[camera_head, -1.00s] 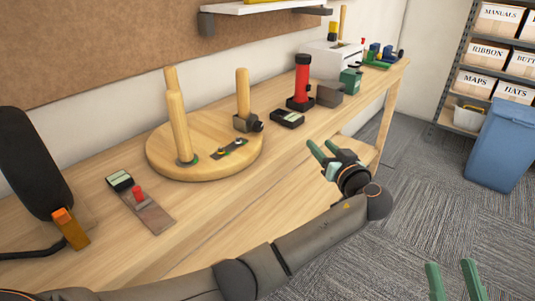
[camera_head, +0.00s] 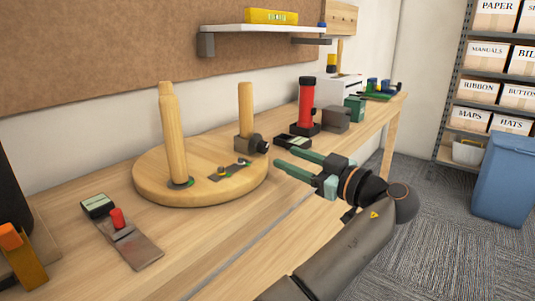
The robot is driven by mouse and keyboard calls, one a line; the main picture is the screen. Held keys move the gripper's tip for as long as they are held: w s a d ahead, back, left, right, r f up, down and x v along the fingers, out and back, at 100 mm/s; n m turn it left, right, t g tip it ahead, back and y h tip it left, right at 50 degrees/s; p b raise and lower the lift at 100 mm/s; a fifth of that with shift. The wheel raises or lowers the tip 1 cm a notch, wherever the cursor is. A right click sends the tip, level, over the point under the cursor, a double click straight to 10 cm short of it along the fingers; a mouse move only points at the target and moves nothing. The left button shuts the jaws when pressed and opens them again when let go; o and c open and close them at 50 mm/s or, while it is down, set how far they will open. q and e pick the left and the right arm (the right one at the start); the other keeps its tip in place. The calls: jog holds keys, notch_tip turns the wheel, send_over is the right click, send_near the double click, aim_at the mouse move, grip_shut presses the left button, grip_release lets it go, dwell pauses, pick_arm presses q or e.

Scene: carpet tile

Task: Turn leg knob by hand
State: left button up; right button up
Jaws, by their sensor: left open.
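A round wooden disc (camera_head: 205,186) lies flat on the bench with two wooden legs standing upright on it. The taller leg (camera_head: 172,130) stands on the left in a dark base ring. The other leg (camera_head: 245,108) stands at the disc's far right edge in a grey block (camera_head: 243,146). A dark round knob (camera_head: 261,145) sticks out of that block to the right. My right gripper is out of view.
A metal plate with small parts (camera_head: 229,171) lies on the disc. Behind my gripper are a dark box-like device (camera_head: 293,142), a red cylinder (camera_head: 306,96) and a grey block (camera_head: 336,119). A red-knobbed plate (camera_head: 133,244) lies front left. A shelf (camera_head: 262,29) hangs above.

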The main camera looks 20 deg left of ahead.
aim_at(265, 148)
pick_arm(q)
jog(key=b+x, duration=0.1)
jog(key=x, duration=0.6)
jog(key=shift+w+a, duration=0.1)
jog(key=shift+a, duration=0.1)
grip_shut()
